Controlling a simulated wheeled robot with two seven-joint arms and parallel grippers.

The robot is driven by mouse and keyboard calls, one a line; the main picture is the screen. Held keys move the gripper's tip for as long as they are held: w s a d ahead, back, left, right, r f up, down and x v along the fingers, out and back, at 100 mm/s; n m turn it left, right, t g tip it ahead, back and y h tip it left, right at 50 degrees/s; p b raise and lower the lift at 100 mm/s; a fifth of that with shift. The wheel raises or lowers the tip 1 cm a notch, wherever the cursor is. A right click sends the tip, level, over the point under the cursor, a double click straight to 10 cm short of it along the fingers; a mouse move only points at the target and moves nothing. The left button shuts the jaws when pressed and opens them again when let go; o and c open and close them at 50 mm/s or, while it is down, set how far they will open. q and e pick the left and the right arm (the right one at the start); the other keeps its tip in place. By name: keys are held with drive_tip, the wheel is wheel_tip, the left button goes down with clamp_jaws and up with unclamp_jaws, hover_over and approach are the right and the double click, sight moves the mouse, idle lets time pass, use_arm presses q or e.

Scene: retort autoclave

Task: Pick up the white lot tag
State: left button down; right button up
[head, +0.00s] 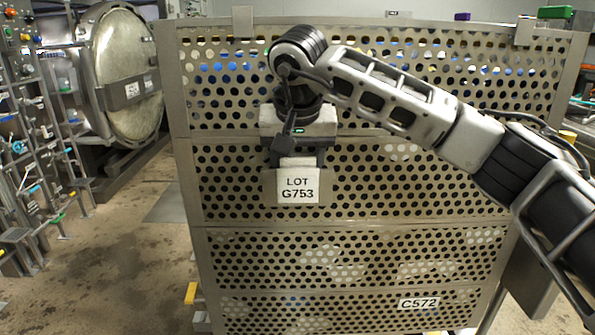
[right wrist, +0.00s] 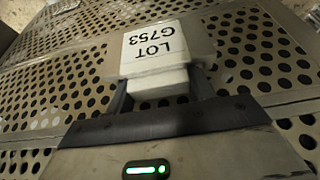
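The white lot tag (head: 298,190) reads "LOT G753" and is upright at the front of the perforated metal panel, with a thicker white block along its top. It also shows in the right wrist view (right wrist: 160,48), upside down. My right gripper (head: 298,162) reaches down from above, with one dark finger on each side of the block. In the right wrist view the fingers (right wrist: 160,82) lie flush against the block's two sides, with no clear gap. The tag's back is hidden. My left gripper is not in view.
The perforated panel (head: 380,215) of a large crate fills the middle, with a C572 label (head: 419,303) low on it. A round autoclave door (head: 127,75) and a rack of valves (head: 35,165) stand at the left. Stained floor (head: 110,250) lies open between them and the crate.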

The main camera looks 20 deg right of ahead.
drive_tip(key=c, duration=0.3)
drive_tip(key=shift+r, duration=0.1)
